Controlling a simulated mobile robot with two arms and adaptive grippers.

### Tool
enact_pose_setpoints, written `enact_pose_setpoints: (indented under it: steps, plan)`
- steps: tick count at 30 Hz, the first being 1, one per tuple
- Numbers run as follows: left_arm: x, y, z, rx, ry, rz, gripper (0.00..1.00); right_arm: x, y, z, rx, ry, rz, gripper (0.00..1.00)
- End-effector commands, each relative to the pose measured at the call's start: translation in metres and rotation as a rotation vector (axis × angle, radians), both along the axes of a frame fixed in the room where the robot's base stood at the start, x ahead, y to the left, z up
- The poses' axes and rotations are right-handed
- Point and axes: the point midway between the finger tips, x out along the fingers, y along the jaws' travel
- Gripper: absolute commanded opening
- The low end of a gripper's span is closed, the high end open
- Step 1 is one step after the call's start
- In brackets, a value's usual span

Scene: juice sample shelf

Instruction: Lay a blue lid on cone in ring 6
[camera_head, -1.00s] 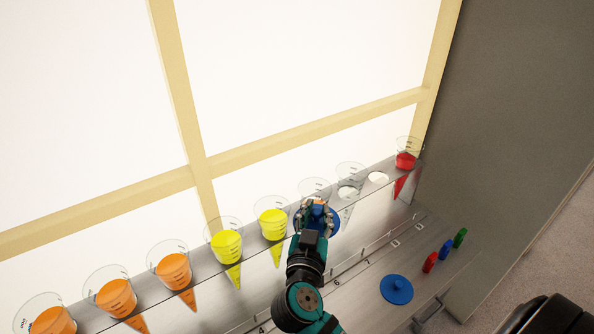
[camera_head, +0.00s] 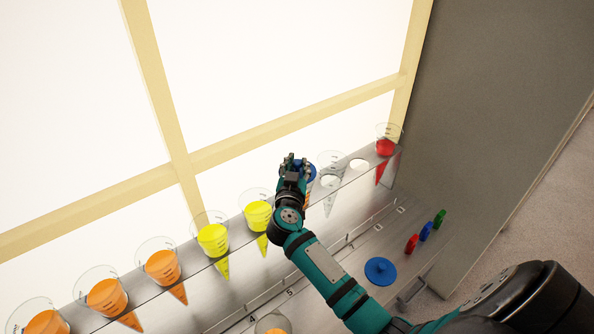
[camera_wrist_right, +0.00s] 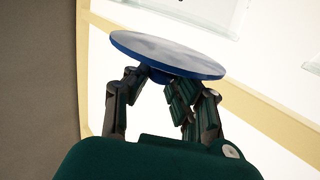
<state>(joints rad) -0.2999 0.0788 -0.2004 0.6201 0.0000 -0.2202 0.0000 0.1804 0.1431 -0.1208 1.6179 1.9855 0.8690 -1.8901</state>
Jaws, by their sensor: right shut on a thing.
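My right gripper (camera_head: 290,163) is shut on a blue lid (camera_head: 309,171) and holds it above the upper shelf. In the right wrist view the lid (camera_wrist_right: 167,54) is a flat disc, slightly tilted in that picture, its underside knob between the fingers. The gripper and forearm hide most of a cone directly below; a bit of orange (camera_head: 306,201) shows beside the wrist. I cannot tell whether lid and cone touch. Yellow cones (camera_head: 214,239) stand to its left and a clear cone (camera_head: 329,180) to its right. Ring 6's number is hidden. My left gripper is not in view.
Another blue lid (camera_head: 381,271) lies on the lower counter, near red (camera_head: 411,243), blue (camera_head: 426,231) and green (camera_head: 440,218) pieces. An empty ring (camera_head: 360,164) and a red cone (camera_head: 385,147) are farther right. A grey wall (camera_head: 500,110) bounds the right.

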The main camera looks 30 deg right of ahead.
Motion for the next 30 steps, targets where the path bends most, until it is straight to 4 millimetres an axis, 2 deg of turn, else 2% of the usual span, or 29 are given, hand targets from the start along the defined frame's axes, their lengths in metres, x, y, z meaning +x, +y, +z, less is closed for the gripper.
enact_pose_setpoints:
  steps: [1,4,16,17,21,22,30]
  plan:
    - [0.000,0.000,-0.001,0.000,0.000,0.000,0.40,-0.001,0.000,-0.010,-0.003,0.005,-0.001,0.00]
    - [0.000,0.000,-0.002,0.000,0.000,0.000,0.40,-0.001,0.000,-0.019,-0.003,0.003,-0.001,0.00]
    - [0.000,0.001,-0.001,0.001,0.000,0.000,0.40,-0.001,0.000,-0.023,-0.002,0.001,0.000,0.00]
    - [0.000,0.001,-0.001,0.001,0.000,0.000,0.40,-0.001,0.000,-0.023,-0.002,0.001,0.000,0.23]
    - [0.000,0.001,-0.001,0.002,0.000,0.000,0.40,-0.001,0.000,-0.023,-0.001,0.001,0.000,0.42]
    - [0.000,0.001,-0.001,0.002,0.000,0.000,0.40,-0.001,0.000,-0.023,-0.001,0.001,0.000,0.44]
    - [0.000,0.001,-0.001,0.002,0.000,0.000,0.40,-0.001,0.000,-0.022,-0.001,-0.001,0.000,0.44]
